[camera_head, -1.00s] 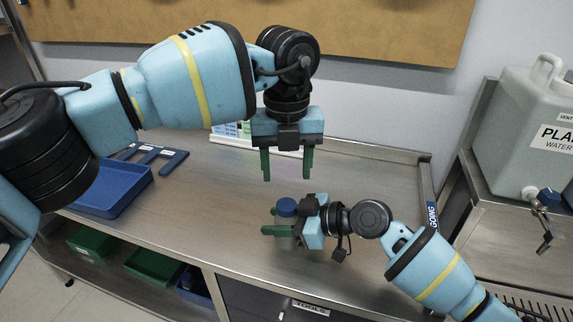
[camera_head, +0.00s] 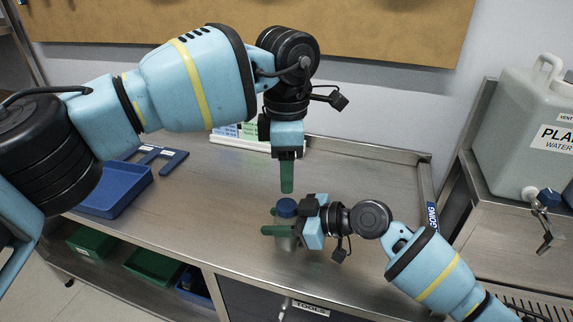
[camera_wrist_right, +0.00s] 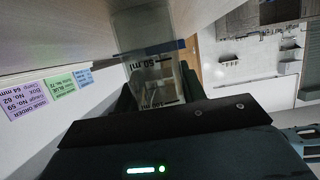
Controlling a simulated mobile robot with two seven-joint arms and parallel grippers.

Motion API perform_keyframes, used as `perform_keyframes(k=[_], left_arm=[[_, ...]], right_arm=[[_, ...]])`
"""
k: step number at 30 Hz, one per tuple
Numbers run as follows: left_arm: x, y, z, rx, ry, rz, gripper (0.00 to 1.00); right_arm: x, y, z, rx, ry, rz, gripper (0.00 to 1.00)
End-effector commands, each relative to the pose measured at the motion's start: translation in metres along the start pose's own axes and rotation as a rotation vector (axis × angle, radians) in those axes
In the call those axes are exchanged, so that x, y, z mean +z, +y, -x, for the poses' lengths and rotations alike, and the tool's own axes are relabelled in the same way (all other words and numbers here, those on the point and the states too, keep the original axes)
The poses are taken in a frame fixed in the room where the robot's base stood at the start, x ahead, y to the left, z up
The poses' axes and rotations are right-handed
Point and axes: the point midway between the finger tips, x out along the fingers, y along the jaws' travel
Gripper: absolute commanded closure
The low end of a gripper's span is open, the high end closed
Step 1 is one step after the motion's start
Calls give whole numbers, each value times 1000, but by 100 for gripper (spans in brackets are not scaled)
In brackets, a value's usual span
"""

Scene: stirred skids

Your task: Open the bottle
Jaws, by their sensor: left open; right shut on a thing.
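The bottle has a blue cap (camera_head: 286,207) on top and a clear body (camera_head: 286,243), upright near the front of the steel bench. In the right wrist view the clear body (camera_wrist_right: 153,80) shows "50 ml" and "100 ml" marks between the dark fingers. My right gripper (camera_head: 276,223) is shut on the bottle's body from the right, below the cap. My left gripper (camera_head: 287,189) points straight down just above the cap, apart from it. It is open and seen edge-on, so one finger hides the other.
The steel bench (camera_head: 370,190) is clear around the bottle. A blue tray (camera_head: 113,190) and a flat blue rack (camera_head: 160,158) lie at the left. Labelled cards (camera_head: 232,131) stand at the back. A large water container (camera_head: 520,130) stands at the right.

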Motion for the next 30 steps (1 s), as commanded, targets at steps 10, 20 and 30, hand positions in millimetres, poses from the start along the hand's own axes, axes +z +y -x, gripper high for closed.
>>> perform_keyframes(k=[10,20,30], left_arm=[[0,0,0,-1,0,-522,46],[0,0,0,0,0,-720,46],[0,0,-16,-3,1,-723,46]], right_arm=[[0,0,0,0,0,0,100],[0,0,0,0,0,0,100],[0,0,0,0,0,0,100]])
